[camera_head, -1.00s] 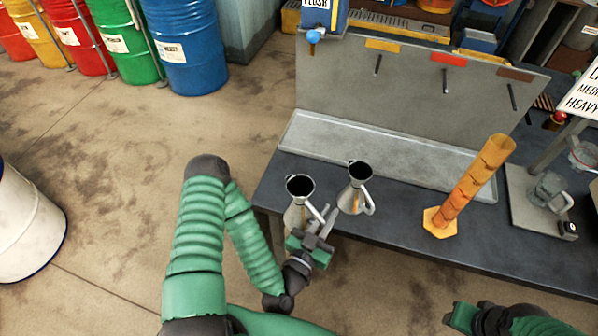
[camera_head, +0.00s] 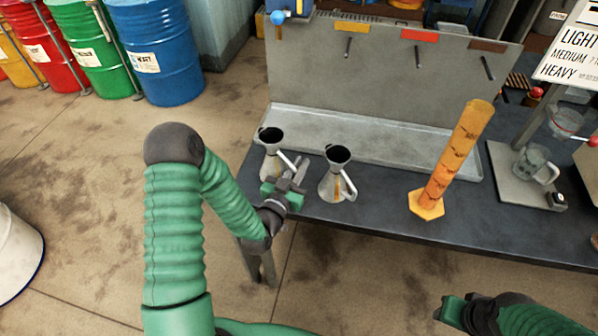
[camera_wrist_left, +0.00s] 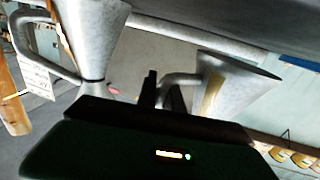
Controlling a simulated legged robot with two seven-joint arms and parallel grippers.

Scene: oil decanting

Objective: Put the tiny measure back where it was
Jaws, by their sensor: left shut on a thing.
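Two grey metal measures with funnel-like tops and side handles are at the bench's left end. The left measure (camera_head: 270,150) is in my left gripper (camera_head: 293,177), which is shut on its handle; it also shows in the wrist view (camera_wrist_left: 232,88). I cannot tell whether its base touches the bench. The right measure (camera_head: 337,180) stands upright on the bench, apart from the gripper, and shows at the wrist view's upper left (camera_wrist_left: 92,35). They look close in size. My right gripper (camera_head: 453,310) is low at the right, clear of the bench; its jaw opening is unclear.
A shallow grey tray (camera_head: 372,140) and an upright panel with pegs (camera_head: 390,75) line the bench's back. An orange stepped tube (camera_head: 455,155) stands right of the measures. A glass jug (camera_head: 535,165) is farther right. Dark bench top (camera_head: 375,205) is bare between the right measure and tube.

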